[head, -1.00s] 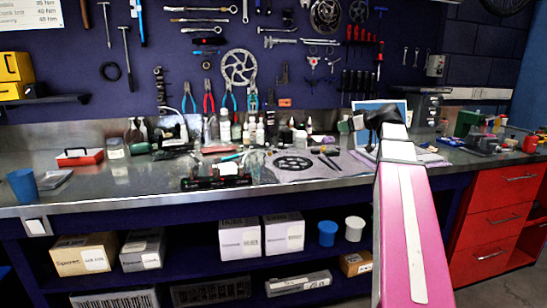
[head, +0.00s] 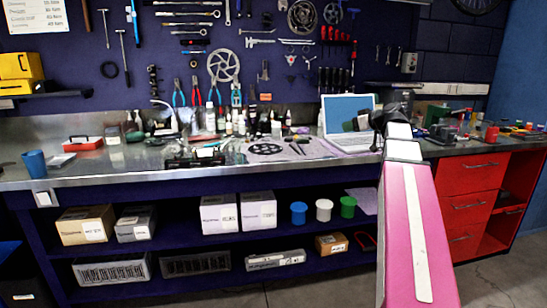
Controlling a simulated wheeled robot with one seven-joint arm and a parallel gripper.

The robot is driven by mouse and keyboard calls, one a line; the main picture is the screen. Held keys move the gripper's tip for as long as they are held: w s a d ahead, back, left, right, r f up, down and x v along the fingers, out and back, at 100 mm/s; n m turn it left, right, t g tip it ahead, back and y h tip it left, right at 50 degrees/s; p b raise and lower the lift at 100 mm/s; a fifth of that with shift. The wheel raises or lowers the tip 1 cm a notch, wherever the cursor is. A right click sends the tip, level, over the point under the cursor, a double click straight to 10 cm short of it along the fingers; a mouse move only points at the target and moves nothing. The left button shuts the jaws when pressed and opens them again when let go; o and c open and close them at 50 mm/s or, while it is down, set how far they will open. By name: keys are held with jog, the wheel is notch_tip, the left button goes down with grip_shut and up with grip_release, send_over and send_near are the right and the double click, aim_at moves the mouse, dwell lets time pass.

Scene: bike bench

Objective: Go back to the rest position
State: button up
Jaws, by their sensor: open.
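My pink arm reaches up from the lower right of the head view. My gripper (head: 391,118) is the dark end beyond its white wrist, seen from behind, in front of the right part of the workbench. Its fingers are mostly hidden, and I see nothing held in it. The steel workbench (head: 100,176) runs across the view, with a laptop (head: 347,112) just left of my gripper. A chainring (head: 265,149) lies on a light mat left of the laptop.
Boxes (head: 218,213) and small tubs (head: 323,209) fill the shelves below. Red drawers (head: 468,208) stand at right. Bare floor (head: 330,288) shows in front.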

jog(key=a+f, duration=0.1)
jog(key=f, duration=0.3)
jog(key=a+f+m+g+h, duration=0.1)
jog(key=f, duration=0.3)
jog(key=s+a+f+m+g, duration=0.1)
jog(key=f, duration=0.4)
jog(key=shift+a+f+h, duration=0.1)
jog(key=shift+a+h, duration=0.2)
jog(key=shift+a, duration=0.1)
jog(key=s+a+f+m+g+h, duration=0.2)
jog(key=s+f, duration=0.4)
jog(key=f, duration=0.6)
jog(key=s+a+f+m+g+h, duration=0.2)
jog(key=s+f, duration=0.5)
jog(key=f, duration=0.5)
jog(key=s+a+f+m+g+h, duration=0.2)
jog(key=s+f, duration=0.5)
jog(key=f, duration=0.5)
jog(key=shift+s+a+f+g+h, duration=0.2)
jog(key=shift+a+g+h, duration=0.5)
jog(key=shift+g, duration=0.4)
